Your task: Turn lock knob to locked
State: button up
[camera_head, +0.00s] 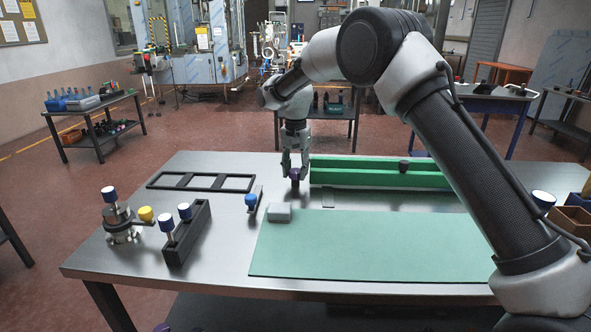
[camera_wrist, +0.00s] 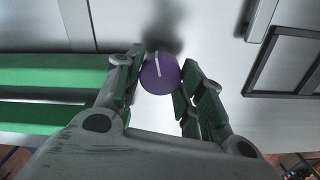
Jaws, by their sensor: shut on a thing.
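A round purple lock knob (camera_wrist: 158,78) with a white line across its top shows in the wrist view. The line runs nearly along the picture's height, tilted slightly. My gripper (camera_wrist: 162,84) has one finger on each side of the knob and is shut on it. In the head view my gripper (camera_head: 295,172) points down at the table's far middle. The purple knob (camera_head: 295,174) shows small between its fingertips. Any lock markings around the knob are too small or hidden to tell.
A green channel-shaped fixture (camera_head: 375,180) stands close to the right of my gripper. A black frame (camera_head: 200,181) lies to the left. A green mat (camera_head: 380,262) covers the front, with free room.

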aim_at(295, 170)
jog(key=shift+m, duration=0.6)
jog(key=o, duration=1)
jog(key=shift+r, duration=4)
